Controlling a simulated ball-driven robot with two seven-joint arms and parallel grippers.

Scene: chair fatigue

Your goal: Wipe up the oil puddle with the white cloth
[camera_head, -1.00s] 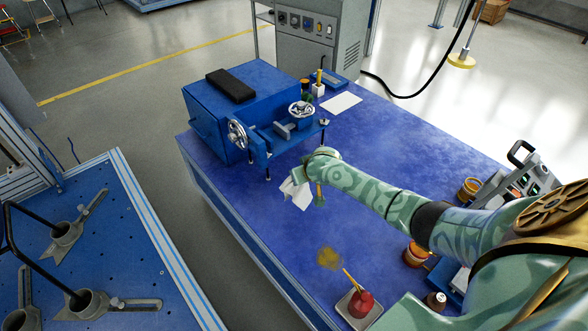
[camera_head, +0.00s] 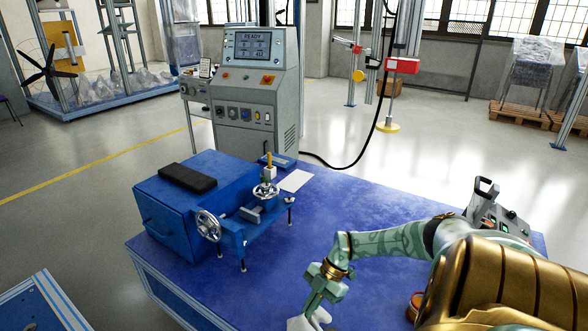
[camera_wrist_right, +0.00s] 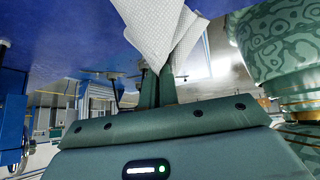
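My right gripper (camera_head: 316,305) is shut on the white cloth (camera_head: 306,323) near the bottom edge of the head view. In the right wrist view the cloth (camera_wrist_right: 163,30) hangs from between the gripper's closed fingers (camera_wrist_right: 158,82), its textured folds spread out. The cloth is over the blue workbench top (camera_head: 345,215); I cannot tell whether it touches it. The oil puddle is not in view now. My left gripper is not in view.
A blue machine (camera_head: 185,205) with handwheels stands at the bench's left. A grey control cabinet (camera_head: 257,100) stands behind it. A grey device (camera_head: 490,215) sits at the bench's right. The middle of the bench is clear, apart from a white sheet (camera_head: 295,180) at the back.

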